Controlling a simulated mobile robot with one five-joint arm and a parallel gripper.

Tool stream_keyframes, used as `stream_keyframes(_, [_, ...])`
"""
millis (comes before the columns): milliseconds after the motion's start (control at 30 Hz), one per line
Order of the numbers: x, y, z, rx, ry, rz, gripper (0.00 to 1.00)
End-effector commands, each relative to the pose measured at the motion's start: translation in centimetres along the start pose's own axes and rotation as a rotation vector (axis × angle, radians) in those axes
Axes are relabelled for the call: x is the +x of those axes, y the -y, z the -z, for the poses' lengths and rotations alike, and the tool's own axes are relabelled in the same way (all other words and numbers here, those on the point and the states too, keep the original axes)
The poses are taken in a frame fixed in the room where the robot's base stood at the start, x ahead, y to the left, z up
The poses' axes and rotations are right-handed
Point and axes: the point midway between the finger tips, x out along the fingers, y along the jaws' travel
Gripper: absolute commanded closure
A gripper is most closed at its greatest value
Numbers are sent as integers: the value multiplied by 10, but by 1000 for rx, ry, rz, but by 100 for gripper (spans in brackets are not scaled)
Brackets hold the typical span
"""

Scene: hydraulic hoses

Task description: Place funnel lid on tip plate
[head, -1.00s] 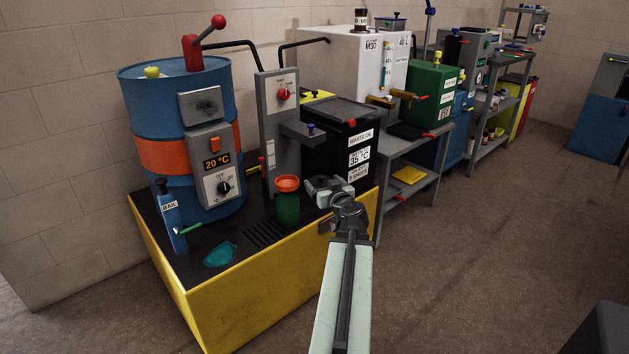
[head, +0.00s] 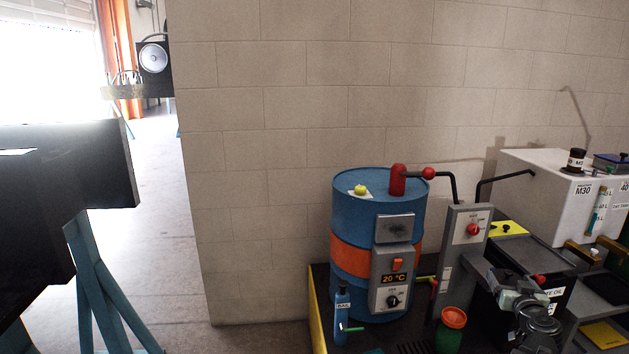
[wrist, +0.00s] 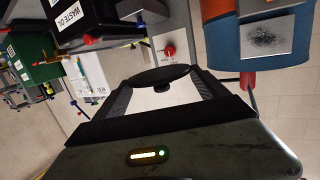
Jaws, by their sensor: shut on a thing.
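My gripper (head: 515,295) is at the lower right of the head view, in front of the black waste oil box. In the wrist view its jaws (wrist: 160,88) are shut on a dark, flat, rounded piece with a small knob, which looks like the funnel lid (wrist: 160,76). The grip hides part of it in the head view. An orange funnel (head: 454,317) sits on a green container (head: 448,339) to the left of my gripper. I cannot tell for certain which surface is the tip plate.
A blue drum (head: 350,215) with an orange band stands left of a grey post (head: 464,245) with a red knob. The waste oil box (head: 535,255) is behind my gripper. A white tank (head: 545,195) stands at the back right. Open floor (head: 165,240) lies at the left.

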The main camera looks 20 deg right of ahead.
Motion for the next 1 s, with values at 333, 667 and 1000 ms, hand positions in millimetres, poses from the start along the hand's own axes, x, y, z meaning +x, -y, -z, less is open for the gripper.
stream_keyframes(333, [-18, 1, 122, 0, 0, 1, 54])
stream_keyframes(667, [-18, 1, 120, 0, 0, 1, 54])
stream_keyframes(1000, [-14, 13, 121, -3, 0, 17, 54])
